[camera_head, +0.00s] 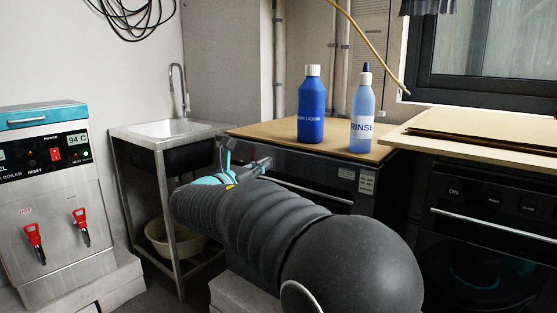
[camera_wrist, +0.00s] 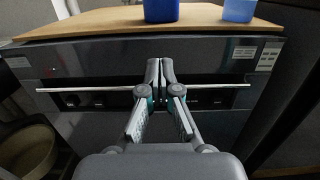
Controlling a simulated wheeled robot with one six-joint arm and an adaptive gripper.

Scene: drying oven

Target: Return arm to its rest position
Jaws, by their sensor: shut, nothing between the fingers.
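My arm reaches forward across the head view toward the front of a dark oven (camera_head: 335,190) with a wooden top. My gripper (camera_wrist: 160,68) is shut and empty in the wrist view. Its fingertips point at the upper front of the oven, which also shows in the wrist view (camera_wrist: 220,60), near the level of the long metal handle (camera_wrist: 75,90). I cannot tell whether they touch it. In the head view the gripper is partly hidden by my own arm.
A dark blue bottle (camera_head: 311,108) and a light blue rinse bottle (camera_head: 361,118) stand on the wooden top (camera_head: 265,130). A sink (camera_head: 170,132) with a basin (camera_head: 175,240) below is left. A boiler (camera_head: 50,190) stands far left. Another oven (camera_head: 490,230) is right.

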